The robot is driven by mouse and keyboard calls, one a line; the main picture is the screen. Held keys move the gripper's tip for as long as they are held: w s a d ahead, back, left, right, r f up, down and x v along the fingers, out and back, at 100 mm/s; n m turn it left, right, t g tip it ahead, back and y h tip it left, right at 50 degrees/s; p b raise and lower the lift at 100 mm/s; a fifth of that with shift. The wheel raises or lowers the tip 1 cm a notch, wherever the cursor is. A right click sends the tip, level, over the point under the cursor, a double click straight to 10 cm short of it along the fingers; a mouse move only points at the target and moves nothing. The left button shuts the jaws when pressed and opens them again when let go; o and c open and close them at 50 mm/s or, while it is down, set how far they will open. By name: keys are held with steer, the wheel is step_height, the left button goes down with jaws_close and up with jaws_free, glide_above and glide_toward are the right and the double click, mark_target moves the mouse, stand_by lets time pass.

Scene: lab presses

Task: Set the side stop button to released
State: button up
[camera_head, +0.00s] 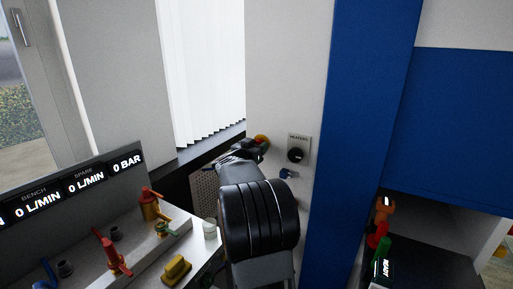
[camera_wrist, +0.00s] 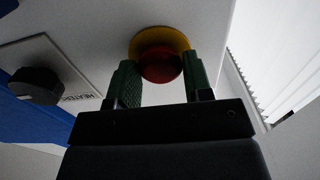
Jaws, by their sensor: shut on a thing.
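The side stop button (camera_wrist: 160,66) is a red mushroom head on a yellow ring, set on the pale side panel in the wrist view. In the head view its yellow-orange edge (camera_head: 261,139) shows just past my gripper (camera_head: 250,149), mostly hidden by my arm. In the wrist view the two green pads of my gripper (camera_wrist: 160,78) stand on either side of the red head, shut on it. I cannot tell whether the button is pressed in or out.
The black HEATERS knob (camera_head: 296,155) sits right of the button, with a small blue key-like part (camera_head: 288,174) below it. A blue column (camera_head: 365,130) stands right.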

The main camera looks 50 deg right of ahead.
steer(key=c, duration=0.4)
steer(key=shift+s+a+f+p, duration=0.15)
steer(key=shift+a+p, duration=0.4)
steer(key=o, duration=0.9)
steer(key=shift+a, duration=0.1)
steer(key=shift+o, duration=0.9)
steer(key=shift+a, duration=0.1)
steer(key=shift+o, duration=1.1)
steer(key=v, duration=1.3)
steer(key=shift+a+b, duration=0.35)
steer(key=shift+b, duration=0.05)
